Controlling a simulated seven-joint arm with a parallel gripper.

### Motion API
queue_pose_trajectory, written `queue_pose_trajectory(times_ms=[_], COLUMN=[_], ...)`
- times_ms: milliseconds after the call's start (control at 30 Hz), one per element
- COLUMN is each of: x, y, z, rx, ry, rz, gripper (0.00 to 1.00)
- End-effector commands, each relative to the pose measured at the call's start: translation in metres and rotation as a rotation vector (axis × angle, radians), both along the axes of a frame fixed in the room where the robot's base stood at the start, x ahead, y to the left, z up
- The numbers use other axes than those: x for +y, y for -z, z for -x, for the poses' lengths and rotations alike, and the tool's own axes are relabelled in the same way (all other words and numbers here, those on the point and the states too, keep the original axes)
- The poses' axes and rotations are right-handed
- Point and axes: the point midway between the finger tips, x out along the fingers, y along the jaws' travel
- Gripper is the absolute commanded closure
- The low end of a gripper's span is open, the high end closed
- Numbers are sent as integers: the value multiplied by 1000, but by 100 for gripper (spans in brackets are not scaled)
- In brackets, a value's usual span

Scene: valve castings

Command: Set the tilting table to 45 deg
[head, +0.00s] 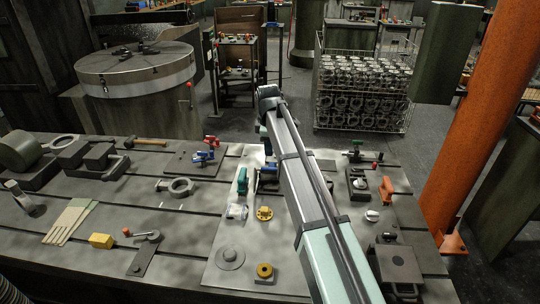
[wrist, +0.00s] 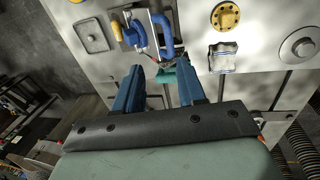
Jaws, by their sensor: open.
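My gripper (wrist: 160,72) shows in the wrist view as two blue fingers, apart, with no object clearly held. Beyond the tips are a curved blue handle (wrist: 164,34) and a blue lever (wrist: 136,34) on a dark base. A teal piece (wrist: 182,84) shows beside the right fingertip; I cannot tell whether they touch. It stands as a teal handle (head: 242,180) in the head view, where my arm hides the gripper. No part is clearly marked as the tilting table. A dark square plate on a base (head: 397,264) stands front right; its tilt is unclear.
A yellow flange (head: 264,213), a clear-wrapped part (head: 237,211) and a grey disc (head: 229,258) lie near the teal handle. An orange handle (head: 387,190) stands right of my arm. A hammer (head: 145,141) lies at the back left. Bare panel shows around the disc.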

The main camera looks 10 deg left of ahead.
Motion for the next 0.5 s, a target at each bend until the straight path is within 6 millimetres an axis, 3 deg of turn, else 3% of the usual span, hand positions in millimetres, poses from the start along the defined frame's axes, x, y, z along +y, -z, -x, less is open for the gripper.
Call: queue_pose_trajectory(times_ms=[200, 500], x=[0, 0], y=[-29, -40], z=[5, 7], rx=[-1, 1], ry=[0, 0], rz=[0, 0], gripper=[60, 60])
